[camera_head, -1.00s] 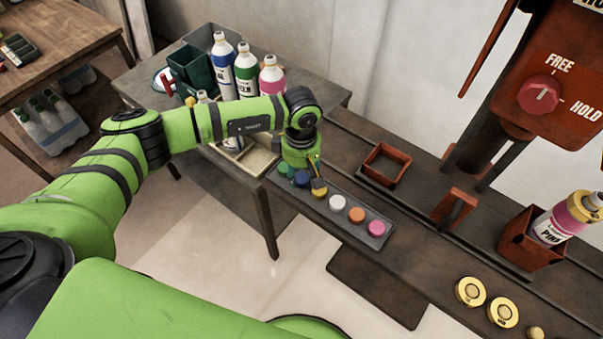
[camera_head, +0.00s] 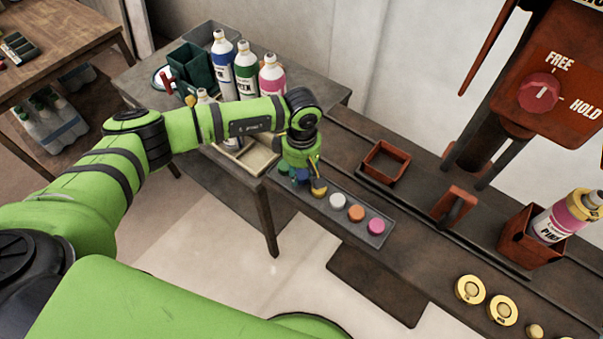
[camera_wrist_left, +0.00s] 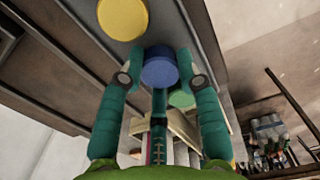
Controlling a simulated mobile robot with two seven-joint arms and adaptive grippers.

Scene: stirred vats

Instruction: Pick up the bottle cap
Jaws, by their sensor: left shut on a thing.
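A row of round coloured caps lies in a long grey tray (camera_head: 388,238) on the bench. In the wrist view the left gripper (camera_wrist_left: 160,72) is shut on the blue cap (camera_wrist_left: 160,66), which sits between its two teal fingertips. The yellow cap (camera_wrist_left: 122,18) is just beyond it and the green cap (camera_wrist_left: 182,99) is partly hidden behind the fingers. In the head view the gripper (camera_head: 308,184) is low over the tray's left end and hides much of the blue cap. White (camera_head: 310,201), orange (camera_head: 356,213) and pink (camera_head: 376,226) caps lie clear to the right. My right gripper is not in view.
Blue, green and pink labelled bottles (camera_head: 246,70) stand behind my left arm, near a dark green bin (camera_head: 195,68). An empty red square frame (camera_head: 386,162), a red bracket (camera_head: 455,206) and a red holder with a tilted bottle (camera_head: 560,222) stand right of the tray.

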